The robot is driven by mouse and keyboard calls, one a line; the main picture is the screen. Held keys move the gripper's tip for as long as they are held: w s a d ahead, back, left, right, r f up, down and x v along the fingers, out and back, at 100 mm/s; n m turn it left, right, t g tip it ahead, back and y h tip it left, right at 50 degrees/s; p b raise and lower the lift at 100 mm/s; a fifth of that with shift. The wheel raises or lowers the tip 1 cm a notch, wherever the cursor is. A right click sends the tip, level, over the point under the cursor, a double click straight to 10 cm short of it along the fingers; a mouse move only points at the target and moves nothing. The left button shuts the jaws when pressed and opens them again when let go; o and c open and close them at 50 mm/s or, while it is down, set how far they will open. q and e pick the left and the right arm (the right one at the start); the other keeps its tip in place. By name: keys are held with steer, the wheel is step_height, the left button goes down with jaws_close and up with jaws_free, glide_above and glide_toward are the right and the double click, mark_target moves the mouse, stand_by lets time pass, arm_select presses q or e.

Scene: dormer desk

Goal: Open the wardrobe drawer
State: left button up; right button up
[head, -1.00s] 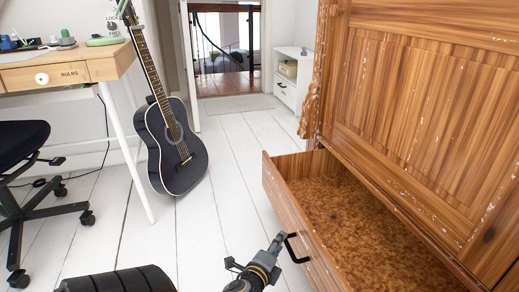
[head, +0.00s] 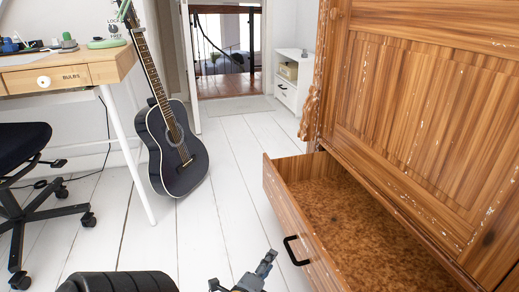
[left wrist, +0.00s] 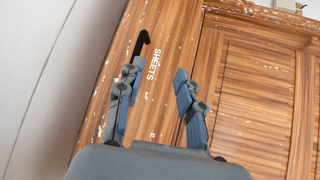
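The wooden wardrobe (head: 425,110) stands at the right in the head view. Its bottom drawer (head: 278,195) is pulled well out, and its speckled brown inside shows empty in the visible part. The black drawer handle (head: 296,250) is on the drawer front. My left gripper (head: 243,272) is at the bottom of the head view, left of the handle and apart from it. In the left wrist view my left gripper (left wrist: 156,76) has its fingers spread with nothing between them. The handle (left wrist: 141,46) shows just beyond the left fingertip, beside the word SHEETS. My right gripper is not in view.
A black guitar (head: 172,148) leans by the desk (head: 110,68) at the left. A black office chair (head: 25,150) stands at the far left. A small white cabinet (head: 291,80) is by the doorway. White floorboards (head: 225,180) between guitar and drawer are clear.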

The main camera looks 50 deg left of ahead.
arm_select(q)
steer(key=v, duration=0.4)
steer(key=shift+s+f, duration=0.15)
steer(key=shift+s, duration=0.15)
stand_by(0.6)
steer(key=shift+d, duration=0.1)
